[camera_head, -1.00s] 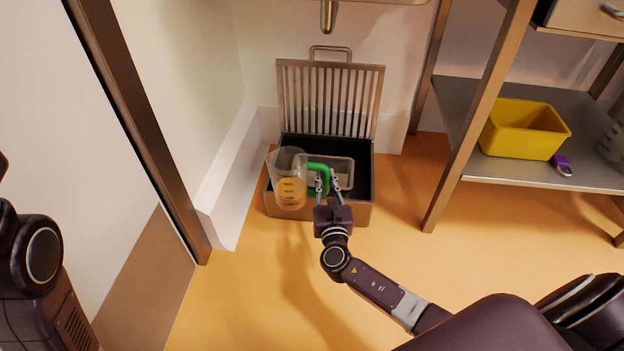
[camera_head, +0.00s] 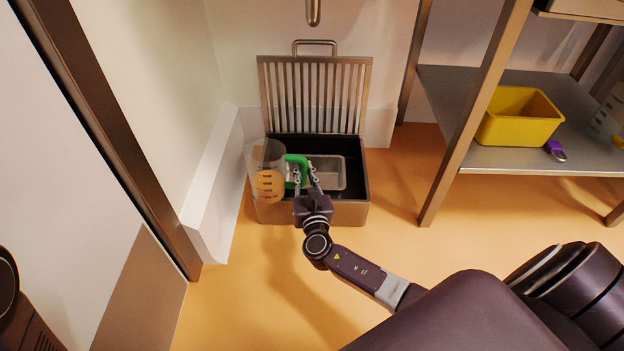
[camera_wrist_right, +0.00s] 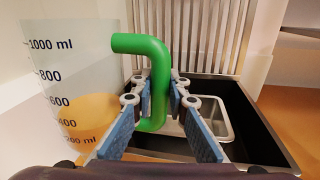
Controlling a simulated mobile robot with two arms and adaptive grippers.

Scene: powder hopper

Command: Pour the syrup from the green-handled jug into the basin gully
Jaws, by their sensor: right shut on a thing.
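The clear jug (camera_head: 267,160) with a green handle (camera_head: 294,166) holds amber syrup (camera_head: 268,186) in its lower part. My right gripper (camera_head: 303,179) is shut on the handle and holds the jug over the left part of the gully. In the right wrist view the green handle (camera_wrist_right: 158,80) stands between the fingers, and the syrup (camera_wrist_right: 85,118) lies near the 400 to 600 ml marks. The basin gully (camera_head: 358,185) is an open dark box with a metal inner tray (camera_head: 329,170). My left gripper is not in view.
A slatted metal grate (camera_head: 315,95) stands upright against the wall behind the gully. A spout (camera_head: 313,12) hangs above it. A shelf (camera_head: 500,90) at right bears a yellow tub (camera_head: 519,116) and a purple object (camera_head: 554,150). Floor in front is clear.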

